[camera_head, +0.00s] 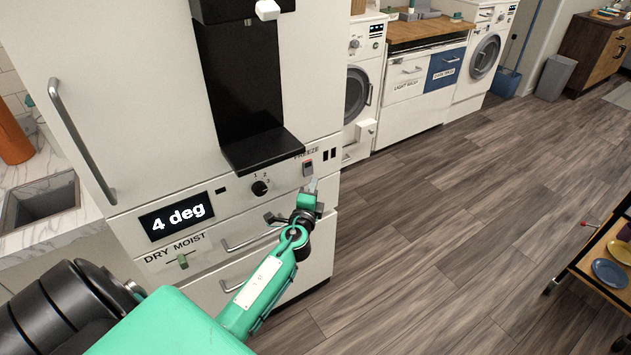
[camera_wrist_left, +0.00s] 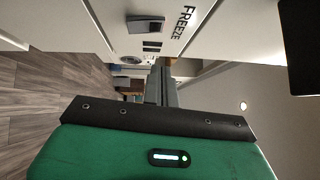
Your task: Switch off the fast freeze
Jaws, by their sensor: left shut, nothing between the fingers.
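In the left wrist view the shut fingers (camera_wrist_left: 163,70) point toward the panel, with the switch to the upper left of the tips. I cannot tell whether they touch the panel. My right gripper is not in view.
A black knob (camera_head: 260,188), a display reading 4 deg (camera_head: 177,216) and a DRY/MOIST slider (camera_head: 183,262) sit left of the switch. The black dispenser tray (camera_head: 262,150) juts out above the panel. Drawer handles lie below. Open wooden floor (camera_head: 440,210) is to the right.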

